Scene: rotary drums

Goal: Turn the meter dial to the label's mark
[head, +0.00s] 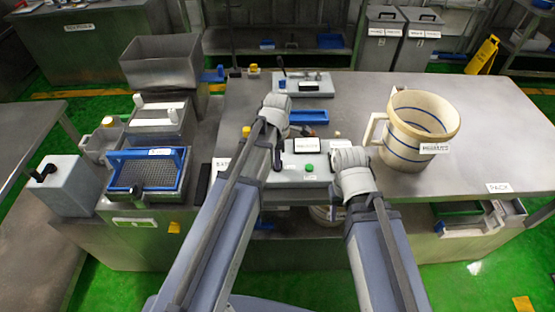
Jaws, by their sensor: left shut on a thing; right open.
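The meter (299,174) is a grey box on the near edge of the table, with a dark-framed display (307,145) and a green button (309,168) on top. My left gripper (278,164) is over the meter's left part, shut on what appears to be the dial. The dial itself and its mark are hidden by the gripper and arm. My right gripper (337,192) is open and empty by the meter's right end, mostly hidden under its own wrist. Small labels on the meter are too small to read.
A large cream drum (397,149) with blue stripes stands right of the meter. A blue tray (309,117) and another device (312,88) lie behind it. A blue-rimmed basket (181,184) is at the left.

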